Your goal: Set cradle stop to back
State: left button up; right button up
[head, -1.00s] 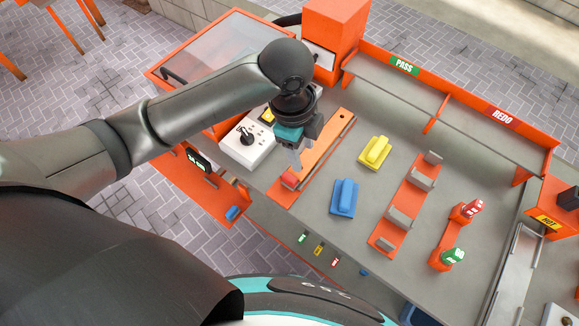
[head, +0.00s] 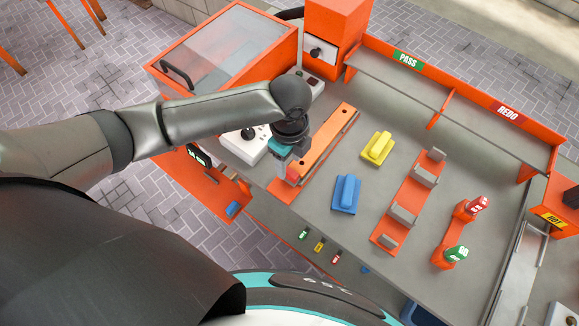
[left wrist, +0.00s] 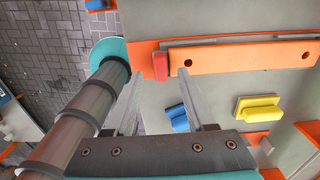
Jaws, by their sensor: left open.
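The cradle is a long orange bar (head: 325,140) with a slot along its side, lying on the grey bench and running away from me. A small red stop block (head: 292,175) sits at its near end. My left gripper (head: 286,178) is low over that near end, and its wrist partly hides the bar. In the left wrist view, the open fingers (left wrist: 160,76) point at the red block (left wrist: 160,67), one finger to each side of it. I cannot tell whether they touch it. My right gripper is not in view.
A blue block (head: 346,194) and a yellow block (head: 377,148) lie right of the bar. A white box with a black knob (head: 247,138) stands to its left. An orange rack (head: 410,200) and the red and green tagged pieces (head: 458,232) are further right.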

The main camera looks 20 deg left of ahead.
aim_at(289, 171)
pick_arm(q)
jog(key=shift+f, duration=1.65)
grip_shut()
